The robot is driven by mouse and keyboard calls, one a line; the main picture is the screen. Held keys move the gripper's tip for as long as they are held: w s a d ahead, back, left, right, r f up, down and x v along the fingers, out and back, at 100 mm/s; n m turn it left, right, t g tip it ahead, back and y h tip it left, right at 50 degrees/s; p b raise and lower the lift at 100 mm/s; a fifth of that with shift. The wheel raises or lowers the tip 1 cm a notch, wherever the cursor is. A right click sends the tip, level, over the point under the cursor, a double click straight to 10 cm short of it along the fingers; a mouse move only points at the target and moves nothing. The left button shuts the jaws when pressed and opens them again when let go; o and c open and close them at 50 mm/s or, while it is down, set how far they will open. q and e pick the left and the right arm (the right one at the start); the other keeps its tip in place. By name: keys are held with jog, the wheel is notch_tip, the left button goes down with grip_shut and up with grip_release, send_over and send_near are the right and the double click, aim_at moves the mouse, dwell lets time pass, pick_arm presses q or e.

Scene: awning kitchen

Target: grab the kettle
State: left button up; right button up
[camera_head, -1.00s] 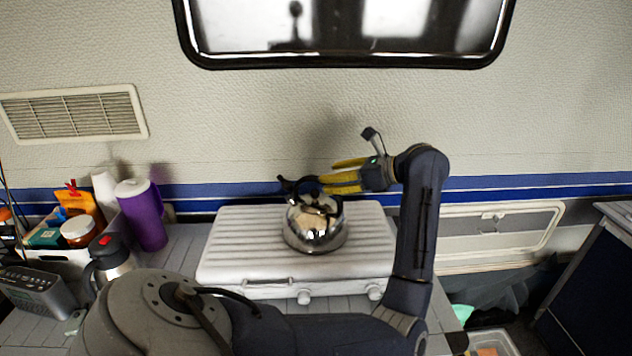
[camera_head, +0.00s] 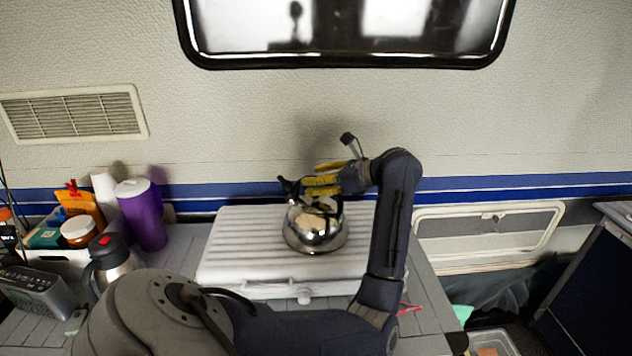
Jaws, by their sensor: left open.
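The kettle (camera_head: 315,236) is a shiny round metal pot with a black handle and a dark spout at its upper left. It stands upright on a white ridged case (camera_head: 240,255) on the table. My left gripper (camera_head: 318,182), with yellow fingers, is open at the kettle's top, by the black handle. The fingers overlap the handle in the picture, and I cannot tell whether they touch it. Part of the handle is hidden behind the fingers. My right gripper is not in view.
At the left stand a purple tumbler (camera_head: 142,218), a steel flask (camera_head: 110,262), a bin with jars and bottles, and a dark radio (camera_head: 38,290). The wall (camera_head: 500,130) rises close behind the case. My left arm crosses the front of the table.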

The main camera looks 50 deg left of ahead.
pick_arm(q)
grip_shut()
dwell(0.6)
